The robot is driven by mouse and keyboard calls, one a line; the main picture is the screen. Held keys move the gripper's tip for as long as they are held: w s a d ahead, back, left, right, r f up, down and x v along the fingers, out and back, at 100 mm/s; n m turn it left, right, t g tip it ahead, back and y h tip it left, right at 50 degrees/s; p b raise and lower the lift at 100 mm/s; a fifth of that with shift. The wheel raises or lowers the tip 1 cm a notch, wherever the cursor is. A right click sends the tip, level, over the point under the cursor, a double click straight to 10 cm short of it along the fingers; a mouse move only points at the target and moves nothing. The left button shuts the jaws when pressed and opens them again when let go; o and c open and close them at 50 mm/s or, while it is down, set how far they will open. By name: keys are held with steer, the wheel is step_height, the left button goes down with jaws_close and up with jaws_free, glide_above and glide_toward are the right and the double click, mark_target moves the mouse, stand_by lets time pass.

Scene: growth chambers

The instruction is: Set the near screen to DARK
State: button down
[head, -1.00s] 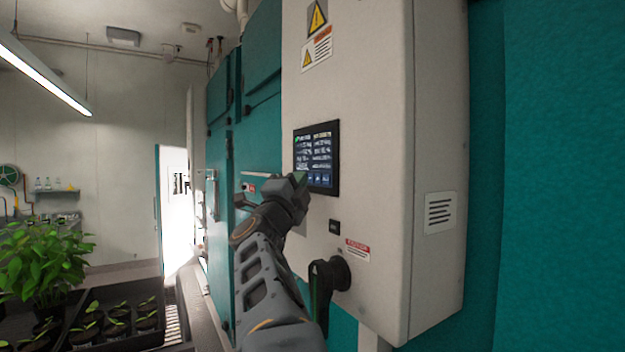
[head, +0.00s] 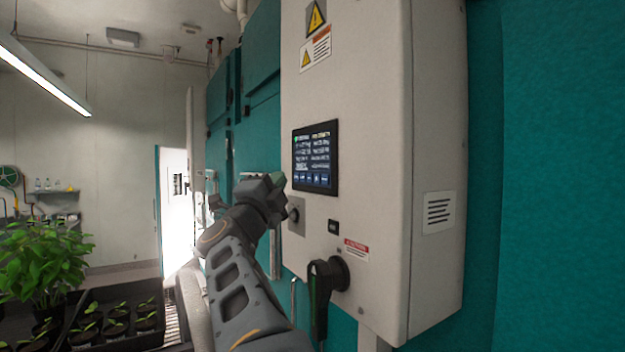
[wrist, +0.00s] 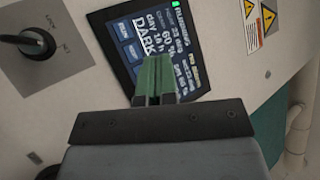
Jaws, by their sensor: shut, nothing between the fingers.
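The near screen (head: 316,150) is a dark touch panel on the light grey cabinet, with lines of text and a row of buttons along its bottom edge. In the wrist view the screen (wrist: 122,38) appears tilted; I read "RUNNING", "day 16 h" and a larger underlined "DARK". My gripper (head: 278,180) is shut and empty, just left of the screen's lower edge and apparently off its surface. Its green fingers (wrist: 155,78) hide part of the screen in the wrist view.
Teal chamber doors (head: 255,120) stand behind. Potted plants (head: 45,262) and seedling trays are at the lower left.

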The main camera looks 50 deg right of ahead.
steer(key=shift+w+a, duration=0.25)
steer(key=shift+a, duration=0.4)
steer(key=shift+s+d, duration=0.1)
steer(key=shift+d, duration=0.05)
